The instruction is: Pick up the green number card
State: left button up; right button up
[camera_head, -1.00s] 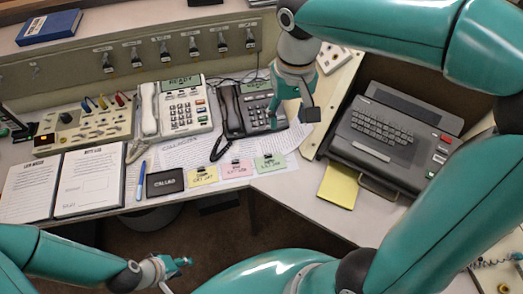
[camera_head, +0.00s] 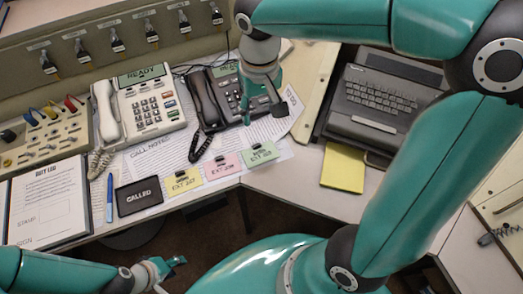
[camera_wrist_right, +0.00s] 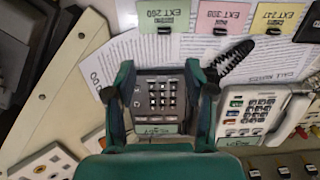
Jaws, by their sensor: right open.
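The green number card (camera_head: 260,154) lies at the right end of a row of cards near the desk's front edge, with a dark clip at its top. It also shows at the top of the right wrist view (camera_wrist_right: 163,15). My right gripper (camera_head: 264,112) is open and empty above the dark phone (camera_head: 208,97), farther back than the card. In the right wrist view its spread fingers (camera_wrist_right: 160,90) frame the dark phone's keypad, apart from the card. My left gripper (camera_head: 176,264) is low at the front, away from the cards; its jaw opening is unclear.
The pink card (camera_head: 227,165) and yellow card (camera_head: 184,180) lie left of the green one. A black CALLED plate (camera_head: 138,196), blue pen (camera_head: 109,198) and white phone (camera_head: 145,104) are farther left. A typewriter (camera_head: 385,100) and yellow pad (camera_head: 343,167) are right.

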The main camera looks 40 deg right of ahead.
jog(key=b, duration=0.1)
send_over(258, 150)
jog(key=f, duration=0.7)
jog(key=shift+w+d+f, duration=0.2)
jog(key=shift+d+f, duration=0.05)
jog(key=shift+d, duration=0.05)
jog(key=shift+s+a+f+b, duration=0.1)
jog(key=shift+a+f+b, duration=0.05)
jog(key=shift+f, duration=1.25)
jog(key=shift+a+f+b, duration=0.1)
jog(key=shift+f+b, duration=0.05)
jog(key=shift+f, duration=1.2)
jog(key=c, duration=0.9)
